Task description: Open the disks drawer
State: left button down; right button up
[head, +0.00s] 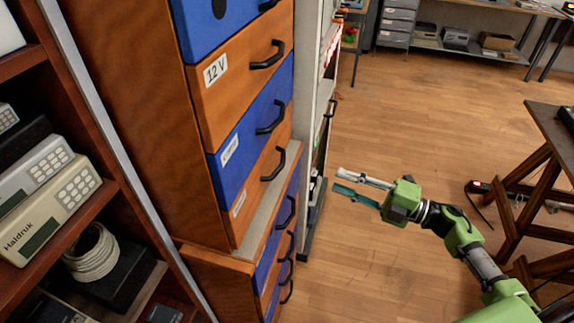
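A tall wooden drawer cabinet (140,100) stands left of centre, with blue and orange drawer fronts and black curved handles. The orange drawer (235,95) is labelled 12 V. Below it are a blue drawer (245,140) and an orange drawer (262,185), each with a white label too small to read. I cannot tell which drawer is the disks drawer. The drawers I can see look shut. My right gripper (338,181) is to the right of the cabinet, apart from the handles, with its two fingers spread and nothing between them. My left gripper is not in view.
A lower cabinet (207,262) with more handled drawers juts out beneath. A shelf with Haldruk devices (50,205) and a cable coil (92,252) is at left. A wooden trestle table (538,155) stands at right. The floor (430,120) between is largely clear.

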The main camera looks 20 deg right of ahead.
jog(key=w+a+r+n+g+p, duration=0.1)
jog(key=w+a+r, duration=0.1)
jog(key=a, duration=0.4)
jog(key=w+a+r+n+g+y+p, duration=0.1)
jog(key=w+a+n+p, duration=0.1)
jog(key=w+a, duration=0.2)
jog(key=a, duration=0.3)
jog(key=shift+r, duration=0.35)
jog(key=shift+a, duration=0.1)
grip_shut()
